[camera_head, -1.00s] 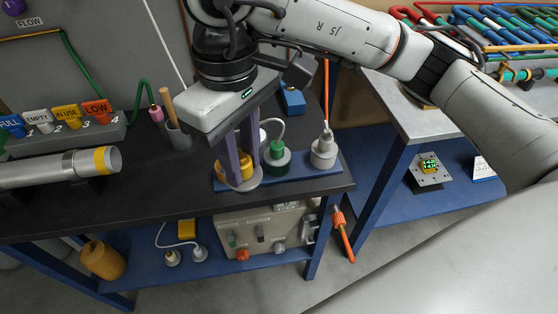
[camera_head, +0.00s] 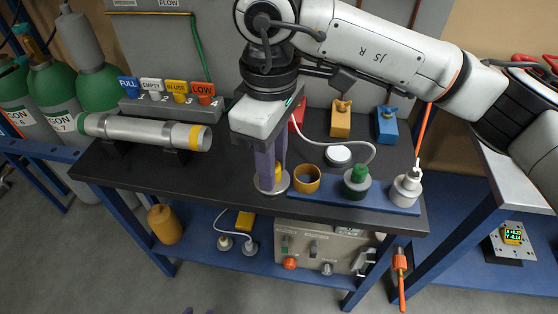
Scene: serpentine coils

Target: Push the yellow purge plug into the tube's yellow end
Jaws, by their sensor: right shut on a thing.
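The metal tube (camera_head: 150,131) lies sideways on two dark supports at the left of the black bench. Its far-left end has a green band, and its right end has a yellow band (camera_head: 194,137). My right gripper (camera_head: 271,178) points down and is shut on the yellow purge plug (camera_head: 279,169). The fingers hide most of the plug; a grey disc shows at the fingertips. The gripper is to the right of the tube's yellow end, apart from it. It is just left of an empty yellow ring (camera_head: 307,179) on the blue tray. My left gripper is not in view.
A rack of coloured tags (camera_head: 172,105) stands behind the tube. Yellow (camera_head: 341,122) and blue (camera_head: 387,126) blocks stand at the back. Bench between tube and gripper looks clear.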

